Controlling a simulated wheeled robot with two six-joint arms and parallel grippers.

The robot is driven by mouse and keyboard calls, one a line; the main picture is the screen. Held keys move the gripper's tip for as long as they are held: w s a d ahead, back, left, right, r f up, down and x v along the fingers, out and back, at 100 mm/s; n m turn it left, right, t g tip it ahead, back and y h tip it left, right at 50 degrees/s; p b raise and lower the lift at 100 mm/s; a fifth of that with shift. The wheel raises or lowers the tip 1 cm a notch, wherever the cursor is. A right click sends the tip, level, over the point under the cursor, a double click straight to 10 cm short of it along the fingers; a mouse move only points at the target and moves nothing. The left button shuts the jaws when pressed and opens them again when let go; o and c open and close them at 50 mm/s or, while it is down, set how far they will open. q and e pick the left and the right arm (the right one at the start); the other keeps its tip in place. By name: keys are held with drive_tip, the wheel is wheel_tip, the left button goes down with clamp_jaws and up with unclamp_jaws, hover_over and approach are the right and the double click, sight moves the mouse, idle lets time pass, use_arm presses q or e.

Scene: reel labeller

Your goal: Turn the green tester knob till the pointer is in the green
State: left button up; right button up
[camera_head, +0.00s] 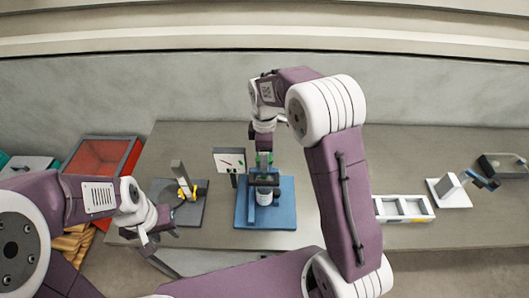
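Green of the knob (264,160) shows at the top of the tester. My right gripper (264,158) points down at the knob, which it partly hides; I cannot tell if its fingers are closed on it. My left gripper (159,238) is open and empty, left of the tester, near the bench's front edge.
A red bin (100,155) is at the left. A white compartment tray (403,208), a white stand (449,191) and a dark tray (503,166) are at the right. The bench's back right is clear.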

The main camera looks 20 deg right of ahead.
drive_tip(key=shift+s+a+r, duration=0.1)
drive_tip(key=shift+s+a, duration=0.1)
drive_tip(key=shift+c, duration=1)
drive_tip(key=shift+w+d, duration=0.15)
drive_tip(key=shift+w, duration=0.1)
drive_tip(key=c, duration=1)
drive_tip(key=shift+c, duration=0.8)
drive_tip(key=shift+s, duration=0.1)
use_arm(q)
drive_tip(key=shift+a, duration=0.1)
